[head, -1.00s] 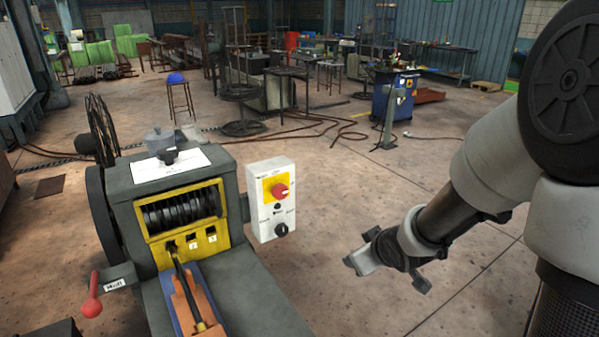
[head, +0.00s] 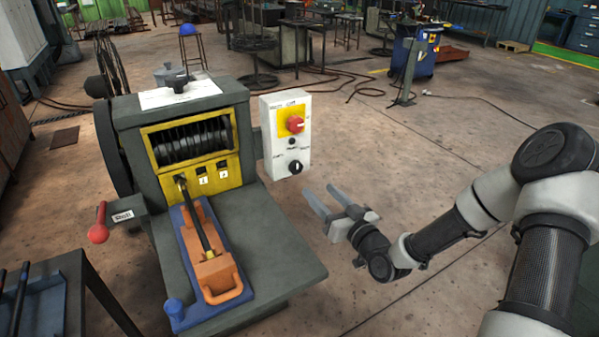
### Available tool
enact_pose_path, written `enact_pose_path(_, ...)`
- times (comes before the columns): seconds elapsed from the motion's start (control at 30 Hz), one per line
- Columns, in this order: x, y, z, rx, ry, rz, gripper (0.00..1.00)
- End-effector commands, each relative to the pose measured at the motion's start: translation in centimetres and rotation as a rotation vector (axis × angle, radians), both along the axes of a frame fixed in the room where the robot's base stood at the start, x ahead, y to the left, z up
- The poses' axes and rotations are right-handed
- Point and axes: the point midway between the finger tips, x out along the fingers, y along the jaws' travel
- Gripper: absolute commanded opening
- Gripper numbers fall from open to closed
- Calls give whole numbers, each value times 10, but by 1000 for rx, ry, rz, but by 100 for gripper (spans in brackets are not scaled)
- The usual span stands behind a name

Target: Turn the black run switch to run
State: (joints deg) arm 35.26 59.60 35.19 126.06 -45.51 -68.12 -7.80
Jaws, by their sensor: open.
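The black run switch (head: 295,168) is a round knob low on a pale control box (head: 270,133). The box is fixed to the right side of the grey drum machine. Above the knob are a small black button (head: 291,142) and a red rotary switch (head: 295,124) on a yellow plate. The small labels beside the knob are too blurred to read. My gripper (head: 316,201) is open and empty. Its two fingers point up and left toward the box, below and just right of the black knob in the picture, and appear apart from it.
The machine's yellow-framed drum (head: 190,143) is left of the box. An orange handled block (head: 218,278) lies on a blue base on the grey bench (head: 265,240). A red-knobbed lever (head: 98,233) sticks out at left. The floor right of the box is clear.

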Motion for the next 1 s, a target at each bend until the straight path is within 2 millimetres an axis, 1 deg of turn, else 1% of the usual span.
enact_pose_path(0.03,10,9,0,2,-2,3,52)
enact_pose_path(0.3,59,41,0,2,-1,3,52)
enact_pose_path(0.5,87,60,0,0,0,1,52)
enact_pose_path(0.7,101,68,0,0,1,0,52)
enact_pose_path(1.0,103,70,0,0,2,0,52)
